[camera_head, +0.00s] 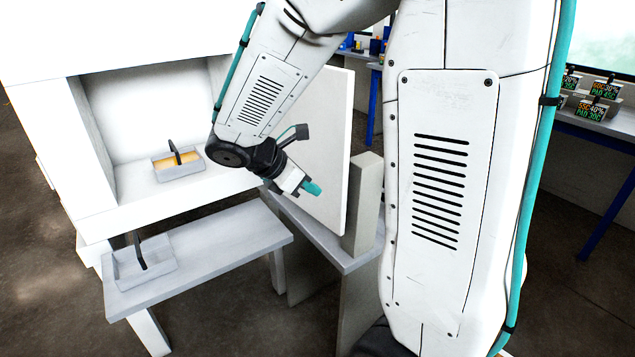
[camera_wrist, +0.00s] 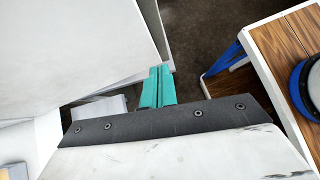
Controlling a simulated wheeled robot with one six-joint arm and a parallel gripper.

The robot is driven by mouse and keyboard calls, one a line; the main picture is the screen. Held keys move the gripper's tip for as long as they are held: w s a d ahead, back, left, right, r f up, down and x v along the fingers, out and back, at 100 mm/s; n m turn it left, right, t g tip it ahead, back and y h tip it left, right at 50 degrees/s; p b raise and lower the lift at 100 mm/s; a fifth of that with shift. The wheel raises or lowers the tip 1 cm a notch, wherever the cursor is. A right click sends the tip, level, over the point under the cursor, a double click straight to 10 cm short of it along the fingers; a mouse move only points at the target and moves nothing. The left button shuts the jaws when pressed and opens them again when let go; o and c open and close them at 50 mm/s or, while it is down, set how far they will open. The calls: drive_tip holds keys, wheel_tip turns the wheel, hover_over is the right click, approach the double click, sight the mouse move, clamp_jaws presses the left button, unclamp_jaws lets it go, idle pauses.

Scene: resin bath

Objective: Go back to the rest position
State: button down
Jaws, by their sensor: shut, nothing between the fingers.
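My gripper (camera_head: 313,188) has teal fingers and hangs in front of an open white door panel (camera_head: 330,140), right of the white cabinet's opening. In the wrist view the two teal fingers (camera_wrist: 157,86) lie side by side, shut, with nothing between them. The door panel (camera_wrist: 80,45) fills the upper left of that view. I cannot tell whether the fingers touch the door.
A grey tray with orange contents (camera_head: 180,166) sits inside the white cabinet (camera_head: 35,95). Another grey tray (camera_head: 145,268) stands on the low bench (camera_head: 225,255) in front. A wooden-topped table (camera_wrist: 290,45) is at the right in the wrist view.

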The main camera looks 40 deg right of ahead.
drive_tip(key=s+v, duration=0.1)
drive_tip(key=v, duration=0.9)
drive_tip(key=shift+s+a, duration=0.2)
drive_tip(key=shift+a, duration=0.1)
drive_tip(key=s+a+m+t+y, duration=0.1)
drive_tip(key=s+a+m+y, duration=0.2)
drive_tip(key=s+m, duration=0.4)
drive_tip(key=s+a+m+t+y, duration=0.2)
drive_tip(key=s+m+y, duration=0.3)
drive_tip(key=s+m, duration=0.3)
drive_tip(key=shift+s+a+y, duration=0.4)
drive_tip(key=shift+s+a, duration=0.1)
drive_tip(key=shift+s, duration=0.65)
